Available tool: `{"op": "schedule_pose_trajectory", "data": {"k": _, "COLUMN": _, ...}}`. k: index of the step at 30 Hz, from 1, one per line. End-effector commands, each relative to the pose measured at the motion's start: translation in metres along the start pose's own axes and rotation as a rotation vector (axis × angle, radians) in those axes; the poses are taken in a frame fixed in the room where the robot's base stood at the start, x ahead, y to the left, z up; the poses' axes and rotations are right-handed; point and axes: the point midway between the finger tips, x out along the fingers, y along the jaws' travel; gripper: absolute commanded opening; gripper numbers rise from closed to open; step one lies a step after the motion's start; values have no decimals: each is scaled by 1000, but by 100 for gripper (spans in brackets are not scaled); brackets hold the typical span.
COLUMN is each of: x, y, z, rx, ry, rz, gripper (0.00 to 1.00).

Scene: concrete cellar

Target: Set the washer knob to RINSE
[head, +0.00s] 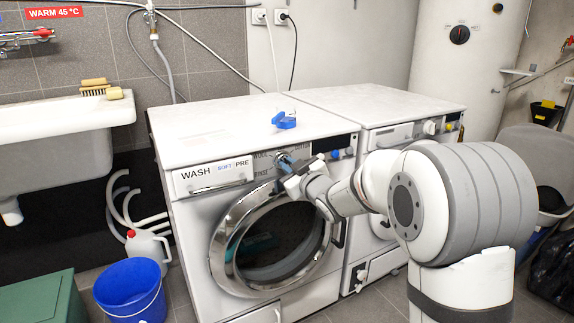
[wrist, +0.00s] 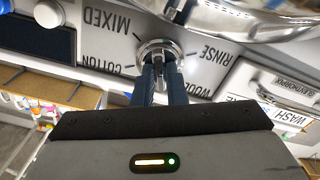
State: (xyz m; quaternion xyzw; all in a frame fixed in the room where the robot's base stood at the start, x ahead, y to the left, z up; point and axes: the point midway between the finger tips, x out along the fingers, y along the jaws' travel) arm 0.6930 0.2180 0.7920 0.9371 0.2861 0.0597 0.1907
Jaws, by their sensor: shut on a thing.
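The left washer (head: 190,215) is white with a round chrome door. Its silver knob (wrist: 158,46) sits on the front panel, ringed by the words MIXED, COTTON, WOOL and RINSE. In the wrist view the panel appears inverted, with RINSE (wrist: 214,57) right of the knob and MIXED (wrist: 110,22) upper left. My gripper (wrist: 161,72) has its two dark fingers closed on the knob. In the head view my gripper (head: 286,164) is at the panel above the door and hides most of the knob. I cannot tell which word the knob points to.
A drawer front (head: 212,175) marked WASH, SOFT and PRE is left of the knob. The chrome door (head: 222,245) is just below my gripper. A second washer (head: 400,135) adjoins on the right; a blue bucket (head: 130,285) is at left.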

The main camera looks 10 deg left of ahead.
Motion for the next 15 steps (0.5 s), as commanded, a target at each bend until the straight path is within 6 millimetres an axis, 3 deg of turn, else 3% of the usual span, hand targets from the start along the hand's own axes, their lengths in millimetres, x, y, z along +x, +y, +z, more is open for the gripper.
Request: {"op": "schedule_pose_trajectory", "data": {"k": 15, "x": 1, "y": 0, "z": 0, "rx": -197, "ry": 5, "rz": 4, "gripper": 0}}
